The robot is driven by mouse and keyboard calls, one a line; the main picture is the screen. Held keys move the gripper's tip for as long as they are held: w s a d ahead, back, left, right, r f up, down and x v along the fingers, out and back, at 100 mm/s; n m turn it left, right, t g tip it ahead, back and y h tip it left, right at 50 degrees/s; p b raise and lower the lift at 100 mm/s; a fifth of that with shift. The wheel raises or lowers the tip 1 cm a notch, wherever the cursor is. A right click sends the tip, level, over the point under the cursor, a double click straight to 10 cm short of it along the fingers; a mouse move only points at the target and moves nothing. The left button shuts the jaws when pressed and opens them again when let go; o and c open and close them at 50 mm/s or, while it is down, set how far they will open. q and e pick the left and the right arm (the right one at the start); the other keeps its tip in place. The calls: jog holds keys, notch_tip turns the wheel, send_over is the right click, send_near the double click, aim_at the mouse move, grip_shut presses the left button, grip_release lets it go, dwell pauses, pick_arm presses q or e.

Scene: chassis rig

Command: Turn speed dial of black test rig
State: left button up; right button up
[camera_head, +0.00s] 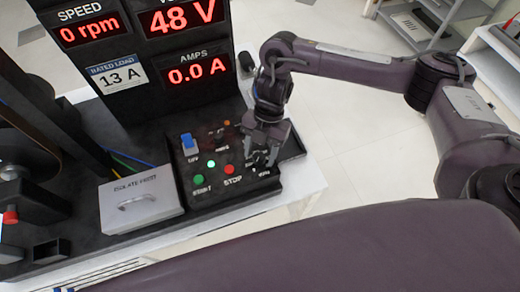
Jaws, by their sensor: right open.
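The black test rig (120,105) stands on a white table, and its black control panel (205,208) lies at its front right. My right gripper (262,160) reaches down over the right part of the panel, its jaws open. A small dark knob seems to be between or just below its fingers; the gripper hides most of it, so I cannot tell whether they touch it. The speed display (88,28) reads 0 rpm, the volt display (180,16) 48 V and the amps display (197,70) 0.0 A. My left gripper is out of view.
The panel also carries a blue switch (189,144), a green start button (198,180), a red stop button (229,169) and a lit green lamp (211,163). A dark wheel (25,150) stands far left.

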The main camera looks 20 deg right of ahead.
jog(key=c, duration=1)
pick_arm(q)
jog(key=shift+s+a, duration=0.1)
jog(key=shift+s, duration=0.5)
